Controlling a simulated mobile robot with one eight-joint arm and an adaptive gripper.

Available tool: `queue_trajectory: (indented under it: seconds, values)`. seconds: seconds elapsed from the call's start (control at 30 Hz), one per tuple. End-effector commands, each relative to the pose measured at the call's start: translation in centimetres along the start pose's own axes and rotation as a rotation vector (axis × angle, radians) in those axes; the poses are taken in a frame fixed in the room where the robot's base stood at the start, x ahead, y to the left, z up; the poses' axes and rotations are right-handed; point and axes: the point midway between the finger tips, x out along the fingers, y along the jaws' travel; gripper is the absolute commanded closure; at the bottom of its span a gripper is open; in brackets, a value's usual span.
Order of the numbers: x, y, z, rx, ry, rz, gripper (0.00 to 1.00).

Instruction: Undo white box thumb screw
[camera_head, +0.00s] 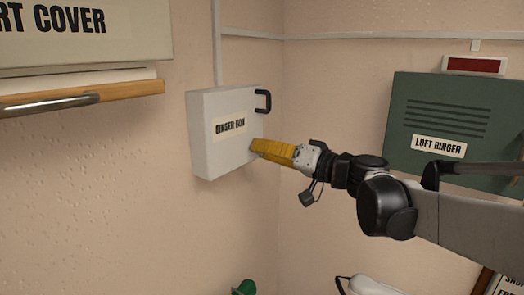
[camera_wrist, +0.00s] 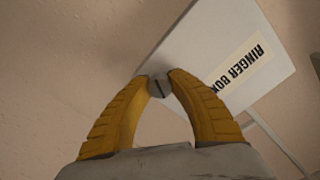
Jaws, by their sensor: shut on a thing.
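The white box (camera_head: 207,150) is on the wall in the head view, labelled "RINGER BOX", with a black handle (camera_head: 263,101) at its upper right. In the wrist view the box (camera_wrist: 204,52) shows tilted, with its label (camera_wrist: 240,66) at the right. The grey slotted thumb screw (camera_wrist: 160,87) is near the box's edge there. My gripper (camera_wrist: 160,86) has its yellow fingers shut on the screw, one on each side. In the head view my gripper (camera_head: 255,148) reaches the box's lower right front, and its fingers hide the screw.
A green box (camera_head: 451,118) labelled "LOFT RINGER" is on the wall at right, under a red panel (camera_head: 474,65). A wooden rail (camera_head: 125,91) with a metal bar juts out at upper left. A green object (camera_head: 244,287) and a white item (camera_head: 372,286) are at the bottom. The wall below the white box is clear.

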Motion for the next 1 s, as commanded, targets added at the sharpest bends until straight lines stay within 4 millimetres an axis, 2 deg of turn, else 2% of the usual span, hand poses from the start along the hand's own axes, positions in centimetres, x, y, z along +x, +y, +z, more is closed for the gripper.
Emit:
queue_trajectory:
  seconds: [0.6, 1.0]
  values:
    - [-0.01, 0.06, 0.08, -0.553, -0.001, 0.0, 1.0]
    - [-0.01, 0.07, 0.08, -0.75, -0.002, 0.0, 1.0]
